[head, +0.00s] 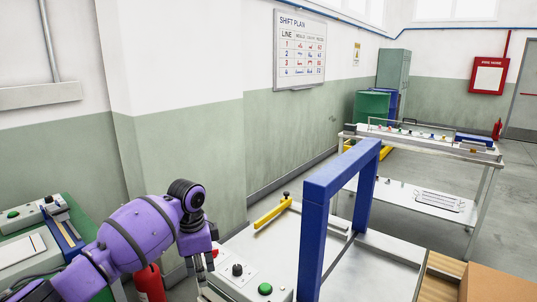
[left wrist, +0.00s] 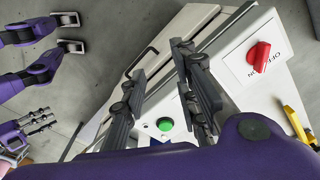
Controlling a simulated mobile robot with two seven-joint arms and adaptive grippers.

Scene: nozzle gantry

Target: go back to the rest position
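My left gripper (head: 200,268) hangs from the purple left arm, fingers pointing down, beside the near end of the white machine table. In the left wrist view its two dark fingers (left wrist: 167,52) stand apart with nothing between them, so it is open and empty. Beyond them is the control panel with a green button (left wrist: 165,124) and a red rotary switch (left wrist: 258,57). In the head view the arm partly covers that panel. A purple part with grey fingers (left wrist: 40,120), apparently my right gripper, is small at the left of the wrist view; its opening is unclear.
A blue gantry frame (head: 312,235) stands on the white table (head: 268,245), with a yellow bar (head: 271,213) behind. A green-topped bench (head: 75,222) is at left. A red extinguisher (head: 149,284) stands below my arm. A cardboard box (head: 500,285) is at front right.

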